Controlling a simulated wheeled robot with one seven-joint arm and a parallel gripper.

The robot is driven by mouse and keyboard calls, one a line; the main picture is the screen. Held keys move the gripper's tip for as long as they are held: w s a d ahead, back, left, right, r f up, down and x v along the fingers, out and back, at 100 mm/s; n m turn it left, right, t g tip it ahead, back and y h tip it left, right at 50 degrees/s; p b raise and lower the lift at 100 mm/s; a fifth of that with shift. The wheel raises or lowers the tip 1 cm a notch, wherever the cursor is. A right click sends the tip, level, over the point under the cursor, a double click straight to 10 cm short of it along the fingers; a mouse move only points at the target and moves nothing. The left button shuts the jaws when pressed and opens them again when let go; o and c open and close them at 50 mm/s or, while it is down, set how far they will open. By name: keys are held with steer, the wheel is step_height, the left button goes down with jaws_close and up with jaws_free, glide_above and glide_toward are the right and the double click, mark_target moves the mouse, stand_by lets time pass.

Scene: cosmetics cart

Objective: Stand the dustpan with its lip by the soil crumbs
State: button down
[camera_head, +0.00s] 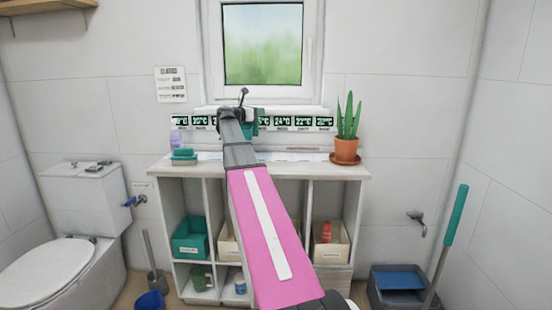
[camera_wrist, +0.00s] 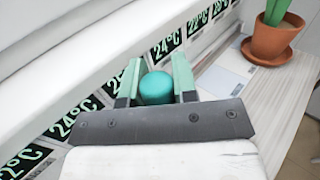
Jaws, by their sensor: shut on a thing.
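My gripper (camera_wrist: 157,84) is shut on a teal, round-ended thing (camera_wrist: 156,90), which looks like the handle of the dustpan. Its green fingers stand on either side of it. In the head view, my gripper (camera_head: 246,112) is over the back of the white shelf unit, before the window, with teal showing beside it. The pan and its lip are hidden or cannot be told apart. No soil crumbs can be made out on the unit's top (camera_head: 290,169).
A potted plant (camera_head: 346,148) stands at the top's right end. A purple bottle (camera_head: 176,140) and a teal item (camera_head: 184,155) stand at its left. Temperature displays (camera_head: 300,122) line the wall close behind my gripper. A toilet (camera_head: 60,260) is left; a bucket (camera_head: 385,300) is right.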

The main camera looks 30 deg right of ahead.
steer(key=s+d+f, duration=0.5)
steer(key=d+f, duration=0.6)
steer(key=shift+s, duration=0.25)
steer(key=shift+f, duration=0.1)
steer(key=c, duration=0.9)
jaws_free()
steer(key=v, duration=1.2)
steer(key=shift+a, duration=0.1)
